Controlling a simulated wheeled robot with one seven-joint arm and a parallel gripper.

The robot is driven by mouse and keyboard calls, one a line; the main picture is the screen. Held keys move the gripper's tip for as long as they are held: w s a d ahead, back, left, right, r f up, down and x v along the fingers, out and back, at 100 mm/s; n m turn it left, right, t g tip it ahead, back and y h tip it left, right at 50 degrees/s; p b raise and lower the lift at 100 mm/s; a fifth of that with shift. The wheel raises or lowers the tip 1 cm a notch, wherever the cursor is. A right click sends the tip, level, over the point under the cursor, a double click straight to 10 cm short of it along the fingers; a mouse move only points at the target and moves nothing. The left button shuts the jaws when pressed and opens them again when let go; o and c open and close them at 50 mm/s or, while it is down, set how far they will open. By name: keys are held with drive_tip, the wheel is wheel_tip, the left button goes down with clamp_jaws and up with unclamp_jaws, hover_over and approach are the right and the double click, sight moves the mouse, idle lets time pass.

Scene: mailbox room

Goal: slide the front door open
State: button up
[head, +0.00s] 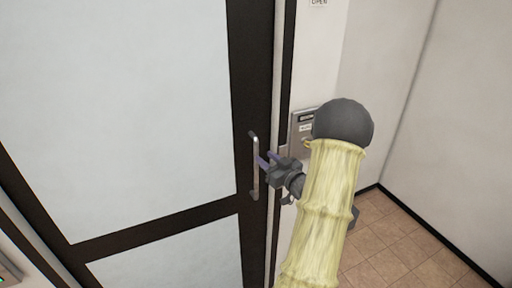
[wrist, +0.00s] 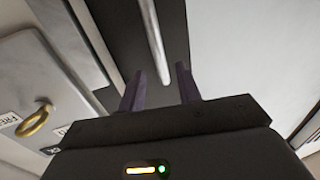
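The front door (head: 150,110) has pale panels in a dark frame and fills the left of the head view. Its metal bar handle (head: 255,165) stands upright on the dark frame strip near the door's right edge. In the wrist view the handle (wrist: 153,40) runs down from the top, and its lower end shows just beyond the fingers. My gripper (head: 262,160) is right of the handle in the head view, fingers pointing at it. In the wrist view my gripper (wrist: 160,88) is open, with two purple fingers apart and nothing between them.
A grey wall box (head: 302,122) with labels is on the wall right of the door, close behind my arm. The wrist view shows it with a yellow ring (wrist: 33,120). Tiled floor (head: 390,255) lies at lower right. An "OPEN" sign (head: 319,3) is at the top.

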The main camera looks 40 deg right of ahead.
drive_tip(key=w+p, duration=0.2)
drive_tip(key=w, duration=0.4)
drive_tip(key=shift+w+d, duration=0.15)
clamp_jaws()
